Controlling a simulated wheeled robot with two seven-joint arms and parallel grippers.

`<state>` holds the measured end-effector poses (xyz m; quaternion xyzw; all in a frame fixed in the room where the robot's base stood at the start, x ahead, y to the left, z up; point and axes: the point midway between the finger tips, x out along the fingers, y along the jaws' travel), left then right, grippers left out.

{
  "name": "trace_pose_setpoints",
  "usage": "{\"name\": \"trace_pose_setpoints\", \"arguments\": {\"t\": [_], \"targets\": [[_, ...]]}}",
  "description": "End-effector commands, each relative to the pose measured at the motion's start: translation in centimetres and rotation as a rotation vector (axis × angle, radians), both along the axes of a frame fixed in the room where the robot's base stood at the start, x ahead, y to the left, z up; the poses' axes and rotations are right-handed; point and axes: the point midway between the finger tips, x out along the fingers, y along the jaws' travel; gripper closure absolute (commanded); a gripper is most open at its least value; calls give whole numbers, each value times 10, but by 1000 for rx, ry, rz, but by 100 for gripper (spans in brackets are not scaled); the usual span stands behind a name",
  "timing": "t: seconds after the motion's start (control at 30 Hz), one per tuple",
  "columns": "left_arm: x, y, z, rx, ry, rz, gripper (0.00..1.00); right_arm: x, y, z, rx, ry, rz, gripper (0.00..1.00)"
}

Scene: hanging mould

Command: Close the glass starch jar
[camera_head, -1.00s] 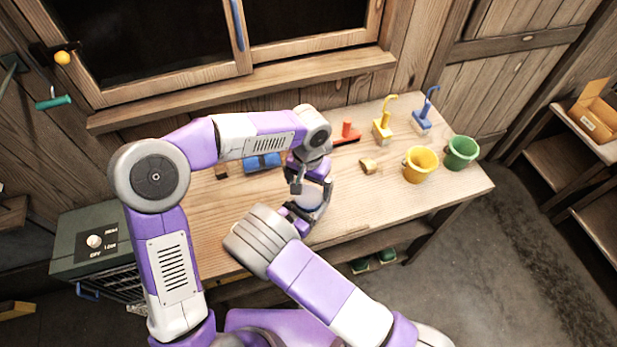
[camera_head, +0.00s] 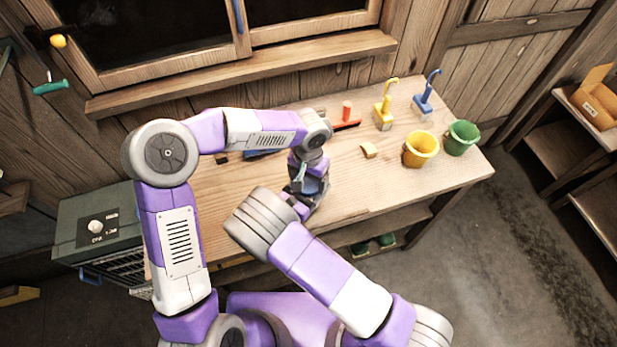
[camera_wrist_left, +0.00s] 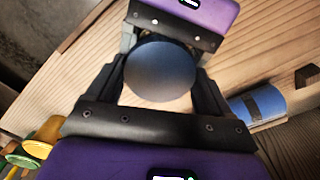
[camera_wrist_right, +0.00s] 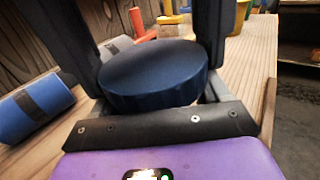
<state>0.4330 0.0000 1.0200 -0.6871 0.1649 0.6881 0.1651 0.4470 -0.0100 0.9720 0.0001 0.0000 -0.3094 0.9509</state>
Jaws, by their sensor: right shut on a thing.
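The starch jar's round dark blue lid (camera_wrist_right: 155,72) shows in the right wrist view, its ridged edge level. It shows from above in the left wrist view (camera_wrist_left: 160,72). The glass beneath it is mostly hidden, so I cannot tell whether the lid is fully seated. My right gripper (camera_wrist_right: 150,65) reaches in from the front, its fingers on both sides just below the lid, shut on the jar. My left gripper (camera_head: 312,188) comes from above and behind. Its fingers (camera_wrist_left: 160,90) stand apart on either side of the lid, with no clear grip visible.
A blue roll (camera_wrist_right: 35,108) lies beside the jar on the wooden bench (camera_head: 400,185). A yellow bucket (camera_head: 420,150), a green bucket (camera_head: 461,138), a small wooden block (camera_head: 368,150) and a red-handled tool (camera_head: 346,115) stand further right and back. The front right of the bench is clear.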

Motion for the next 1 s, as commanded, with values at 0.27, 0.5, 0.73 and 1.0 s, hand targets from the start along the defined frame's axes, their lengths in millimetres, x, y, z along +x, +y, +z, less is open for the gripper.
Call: {"name": "trace_pose_setpoints", "arguments": {"t": [0.27,0.5,0.73,1.0], "targets": [[0,0,0,-1,-1,-43,57,0,0,0,0,0,0,100],[0,0,0,0,-1,-382,57,0,0,0,0,0,0,100],[0,0,0,-1,-2,-459,19,0,0,0,1,1,0,100],[0,0,0,-1,-1,-456,0,0,0,0,1,1,0,100]]}}
